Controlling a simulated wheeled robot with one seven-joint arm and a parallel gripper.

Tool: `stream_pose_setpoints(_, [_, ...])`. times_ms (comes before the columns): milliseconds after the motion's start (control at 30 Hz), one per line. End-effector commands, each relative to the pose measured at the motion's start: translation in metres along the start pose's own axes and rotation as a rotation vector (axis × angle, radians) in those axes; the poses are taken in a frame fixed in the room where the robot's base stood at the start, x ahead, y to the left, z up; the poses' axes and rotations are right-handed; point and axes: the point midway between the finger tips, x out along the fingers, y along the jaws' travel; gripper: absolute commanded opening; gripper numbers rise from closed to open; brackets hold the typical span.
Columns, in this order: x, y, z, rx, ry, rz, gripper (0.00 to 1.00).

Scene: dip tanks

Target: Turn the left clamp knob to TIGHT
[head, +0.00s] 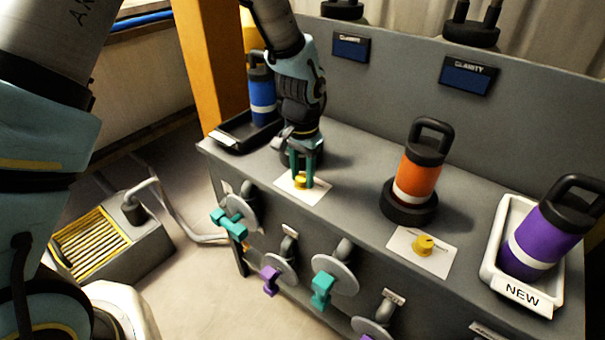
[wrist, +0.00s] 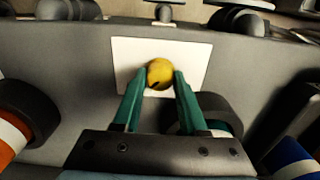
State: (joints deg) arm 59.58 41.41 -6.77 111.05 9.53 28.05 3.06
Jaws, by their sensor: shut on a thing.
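The left clamp knob (head: 299,182) is small and yellow, on a white plate (head: 314,195) on the grey bench top, in front of a black round holder. My gripper (head: 302,183) points down with its green fingers shut on the knob. In the wrist view the knob (wrist: 160,73) sits between the two fingertips (wrist: 160,76), with a small dark mark on its lower side. I cannot read any TIGHT label on the plate. A second yellow knob (head: 424,245) stands on its own white plate to the right, apart from my gripper.
An orange bottle (head: 419,178) stands in a black holder on the bench. A purple bottle (head: 543,240) leans in a white tray (head: 493,262) marked NEW. A blue bottle (head: 262,95) stands in a black tray at the left. Valves with teal and purple handles line the bench front.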

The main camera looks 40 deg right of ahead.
Motion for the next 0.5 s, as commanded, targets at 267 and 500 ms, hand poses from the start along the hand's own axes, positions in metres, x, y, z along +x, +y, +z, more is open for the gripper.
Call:
stream_pose_setpoints(267, [0.0002, 0.0003, 0.0006, 0.002, -0.002, 0.0, 0.0])
stream_pose_setpoints(500, [0.0001, 0.0002, 0.0003, 0.001, -0.001, 0.0, 0.66])
